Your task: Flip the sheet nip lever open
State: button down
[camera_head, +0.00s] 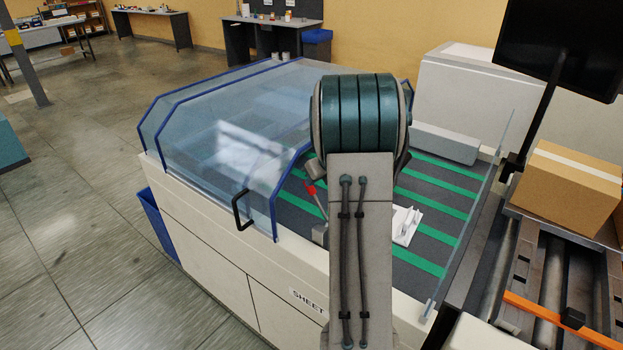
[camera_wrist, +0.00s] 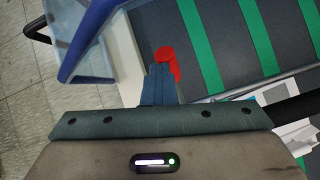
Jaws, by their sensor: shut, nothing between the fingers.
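The sheet nip lever has a red knob (camera_head: 310,187) on a thin grey stem, which leans up and left from the machine's deck beside my arm in the head view. In the wrist view the red knob (camera_wrist: 166,54) shows just beyond the fingertips, with a red part running down along their right side. My gripper (camera_wrist: 160,72) is shut with its fingers together and nothing seen between them. Its tips are very close to the knob; I cannot tell whether they touch. In the head view my arm hides the gripper and perhaps part of the lever's base.
A clear, blue-edged cover (camera_head: 215,130) with a black handle (camera_head: 240,210) stands left of the lever. Green belts (camera_head: 415,262) cross the dark deck. A white bracket (camera_head: 405,225) lies right of my arm. A cardboard box (camera_head: 565,185) and a monitor stand farther right.

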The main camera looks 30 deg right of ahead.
jog(key=shift+w+a+r, duration=0.1)
jog(key=shift+w+a, duration=0.3)
jog(key=shift+a, duration=0.05)
jog(key=shift+s+d+r, duration=0.1)
jog(key=shift+s+r, duration=0.05)
notch_tip(320, 180, up, 11)
jog(key=a+p, duration=0.1)
jog(key=shift+s, duration=0.3)
dwell(0.5)
